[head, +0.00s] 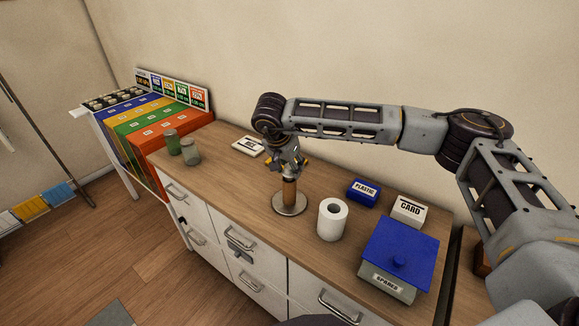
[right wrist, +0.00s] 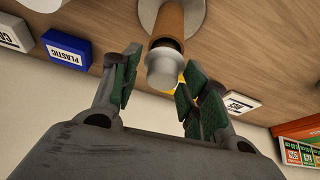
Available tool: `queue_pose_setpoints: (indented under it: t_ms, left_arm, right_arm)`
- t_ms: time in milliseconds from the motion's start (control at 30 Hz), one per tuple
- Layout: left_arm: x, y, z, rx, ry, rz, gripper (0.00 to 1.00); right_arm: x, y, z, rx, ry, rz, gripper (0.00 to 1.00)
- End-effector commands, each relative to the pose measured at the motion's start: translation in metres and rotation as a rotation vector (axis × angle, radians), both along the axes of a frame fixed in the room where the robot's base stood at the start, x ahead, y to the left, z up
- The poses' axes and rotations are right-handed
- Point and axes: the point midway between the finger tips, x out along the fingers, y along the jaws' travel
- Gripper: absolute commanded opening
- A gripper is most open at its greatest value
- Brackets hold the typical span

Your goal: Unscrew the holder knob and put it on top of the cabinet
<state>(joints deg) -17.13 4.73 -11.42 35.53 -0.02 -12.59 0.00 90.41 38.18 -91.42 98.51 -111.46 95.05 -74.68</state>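The holder stands on the cabinet top (head: 240,185). It has a round metal base (head: 289,204) and an upright brown post (head: 290,190), which also shows in the right wrist view (right wrist: 170,22). A pale grey knob (right wrist: 163,70) caps the post; in the head view my gripper hides it. My right gripper (head: 291,165) is right above the post, pointing down. In the right wrist view its green-padded fingers (right wrist: 162,62) are apart, one on each side of the knob, with a gap visible on the left. My left gripper is not in view.
A white paper roll (head: 332,219) stands right of the holder. A blue PLASTIC box (head: 363,192), a CARD box (head: 409,210) and a blue-lidded SPARES box (head: 400,255) lie farther right. Two jars (head: 190,152) stand left; a small white labelled box (head: 249,146) is behind.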

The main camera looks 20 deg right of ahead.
Motion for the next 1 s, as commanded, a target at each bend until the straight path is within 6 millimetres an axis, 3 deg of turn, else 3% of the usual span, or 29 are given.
queue_pose_setpoints:
  t_ms: [1000]
  left_arm:
    - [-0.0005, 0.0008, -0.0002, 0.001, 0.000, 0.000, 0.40]
  right_arm:
    - [0.0027, 0.0047, 0.0014, 0.001, -0.002, -0.669, 0.45]
